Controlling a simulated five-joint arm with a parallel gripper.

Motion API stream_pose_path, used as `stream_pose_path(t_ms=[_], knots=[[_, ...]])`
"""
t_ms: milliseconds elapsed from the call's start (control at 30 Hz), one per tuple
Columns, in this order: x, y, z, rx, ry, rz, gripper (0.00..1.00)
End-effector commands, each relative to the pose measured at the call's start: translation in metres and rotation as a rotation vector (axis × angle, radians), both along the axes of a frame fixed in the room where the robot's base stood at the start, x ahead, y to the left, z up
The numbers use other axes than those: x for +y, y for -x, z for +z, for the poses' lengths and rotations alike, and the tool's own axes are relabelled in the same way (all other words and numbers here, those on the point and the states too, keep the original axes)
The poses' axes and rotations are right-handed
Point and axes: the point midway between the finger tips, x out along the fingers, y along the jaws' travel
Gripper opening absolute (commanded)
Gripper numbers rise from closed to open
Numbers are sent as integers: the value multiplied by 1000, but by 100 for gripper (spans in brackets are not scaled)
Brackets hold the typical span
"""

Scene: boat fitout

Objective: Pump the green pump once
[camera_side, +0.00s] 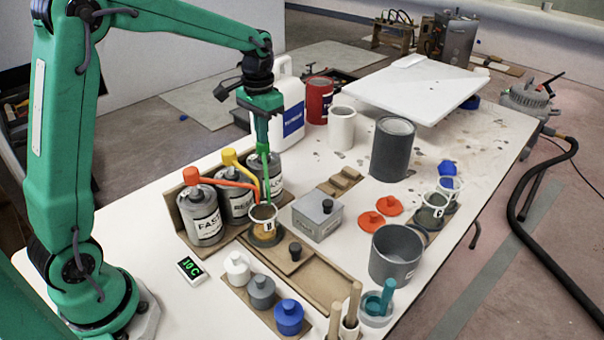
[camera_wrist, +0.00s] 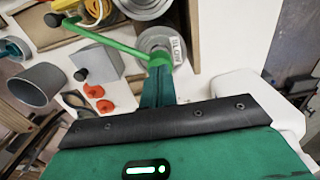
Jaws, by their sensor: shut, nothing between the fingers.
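The green pump (camera_side: 266,172) stands on the rightmost of three tins (camera_side: 274,180). Its long spout slopes toward a clear cup (camera_side: 262,212) with a little amber content. In the wrist view the green pump (camera_wrist: 120,40) has its head at the tips of my fingers. My gripper (camera_side: 263,146) is shut and empty, pointing down directly over the green pump head. It also shows in the wrist view (camera_wrist: 158,72), touching or very near the head; I cannot tell which.
An orange-red pump (camera_side: 191,176) and a yellow pump (camera_side: 230,157) stand close on the left. A white jug (camera_side: 287,95) is behind my gripper. A grey box (camera_side: 318,215) and a wooden tray (camera_side: 318,278) lie right and in front.

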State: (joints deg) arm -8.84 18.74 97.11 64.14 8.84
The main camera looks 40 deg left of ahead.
Motion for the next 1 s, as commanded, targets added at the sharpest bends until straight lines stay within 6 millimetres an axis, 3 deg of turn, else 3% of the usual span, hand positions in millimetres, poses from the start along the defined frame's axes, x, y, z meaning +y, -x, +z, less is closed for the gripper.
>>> stream_pose_path(t_ms=[467, 1000], knots=[[0, 0, -4, 1, 0, 0, 0], [0, 0, 16, -1, 0, 0, 0]])
